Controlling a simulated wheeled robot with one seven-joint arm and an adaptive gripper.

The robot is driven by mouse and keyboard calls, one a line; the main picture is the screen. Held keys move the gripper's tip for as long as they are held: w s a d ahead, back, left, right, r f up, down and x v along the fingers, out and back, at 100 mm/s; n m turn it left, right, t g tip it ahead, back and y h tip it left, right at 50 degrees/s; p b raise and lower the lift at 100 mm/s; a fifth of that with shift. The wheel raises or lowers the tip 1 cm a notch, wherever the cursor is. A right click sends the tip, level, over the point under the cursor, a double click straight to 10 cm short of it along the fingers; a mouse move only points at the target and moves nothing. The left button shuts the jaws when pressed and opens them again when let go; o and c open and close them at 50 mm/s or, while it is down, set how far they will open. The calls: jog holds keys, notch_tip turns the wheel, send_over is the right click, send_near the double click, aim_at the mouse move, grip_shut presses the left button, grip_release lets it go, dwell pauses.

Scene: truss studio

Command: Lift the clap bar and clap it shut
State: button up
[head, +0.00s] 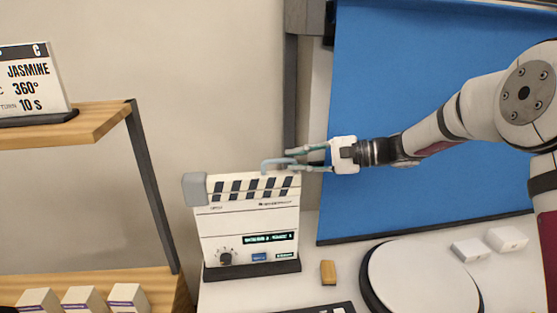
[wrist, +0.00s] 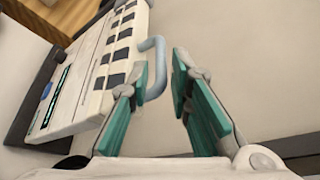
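The white clapper board (head: 247,222) stands upright on a dark base at the lower middle of the head view. Its striped clap bar (head: 237,189) lies along the top edge, with a grey block at the left end. A blue-grey handle (head: 272,163) sticks out from the bar near its right end. My gripper (head: 290,159) is open at the right of the board, its fingertips at the handle. In the wrist view, the handle (wrist: 156,72) lies between the parted fingers (wrist: 160,62), closer to the left one. Whether a finger touches it is unclear.
A yellow-brown block (head: 328,272) and a round white turntable (head: 425,282) are on the white table to the right. Two small white boxes (head: 487,244) lie behind it. A blue backdrop (head: 400,90) hangs behind. Wooden shelves (head: 60,130) stand at the left.

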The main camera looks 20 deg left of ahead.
aim_at(285, 161)
jog(key=shift+x, duration=2.55)
grip_shut()
